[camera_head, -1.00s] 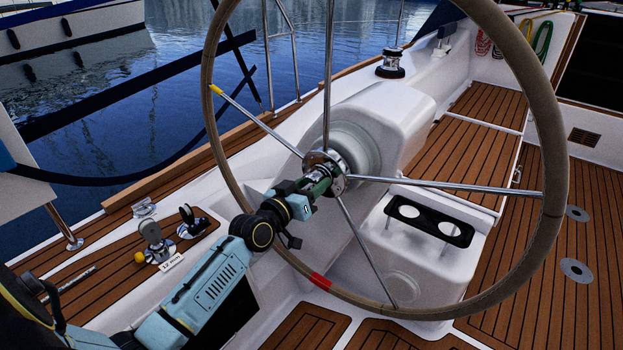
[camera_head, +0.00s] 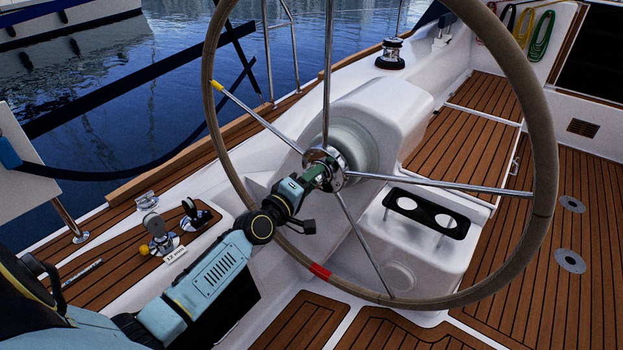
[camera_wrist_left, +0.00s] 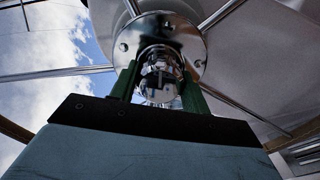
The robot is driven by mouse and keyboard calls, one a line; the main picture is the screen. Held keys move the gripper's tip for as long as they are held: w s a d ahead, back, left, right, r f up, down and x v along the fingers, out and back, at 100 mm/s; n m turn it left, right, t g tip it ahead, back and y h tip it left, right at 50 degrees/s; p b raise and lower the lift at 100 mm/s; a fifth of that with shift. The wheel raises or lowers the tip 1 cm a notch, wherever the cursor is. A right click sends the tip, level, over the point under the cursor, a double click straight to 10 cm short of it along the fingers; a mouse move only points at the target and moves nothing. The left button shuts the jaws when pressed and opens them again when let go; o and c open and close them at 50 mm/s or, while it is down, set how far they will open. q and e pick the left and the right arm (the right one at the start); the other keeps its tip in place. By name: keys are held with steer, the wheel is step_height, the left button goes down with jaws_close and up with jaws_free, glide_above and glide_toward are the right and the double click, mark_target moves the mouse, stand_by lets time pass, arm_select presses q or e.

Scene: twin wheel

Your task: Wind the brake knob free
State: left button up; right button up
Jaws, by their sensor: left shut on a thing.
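The brake knob (camera_wrist_left: 160,85) is a shiny metal piece at the centre of the wheel hub (camera_wrist_left: 165,40) in the left wrist view. My left gripper (camera_head: 322,180) is at the hub of the large steering wheel (camera_head: 540,150) in the head view. Its green fingers stand on both sides of the knob and are shut on it. In the head view the gripper hides most of the knob. The wheel has metal spokes, a tan rim, a yellow mark at the left and a red mark at the bottom. My right gripper is out of view.
The white pedestal (camera_head: 385,125) stands behind the wheel, with a black cup holder (camera_head: 430,212) at its right. Winch fittings (camera_head: 158,232) and a small label sit on the side deck at left.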

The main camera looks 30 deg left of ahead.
arm_select(q)
steer(key=n, duration=0.4)
steer(key=shift+n, duration=0.4)
steer(key=n+p, duration=0.1)
steer(key=n, duration=0.3)
steer(key=shift+n, duration=1.2)
steer(key=n+p, duration=0.1)
steer(key=n, duration=0.2)
steer(key=shift+r+n, duration=0.1)
steer(key=shift+n, duration=0.3)
steer(key=shift+n+p, duration=0.45)
steer(key=shift+n, duration=0.55)
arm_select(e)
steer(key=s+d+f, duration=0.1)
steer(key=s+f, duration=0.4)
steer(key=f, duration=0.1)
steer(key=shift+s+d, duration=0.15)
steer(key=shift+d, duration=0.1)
arm_select(q)
steer(key=o, duration=1)
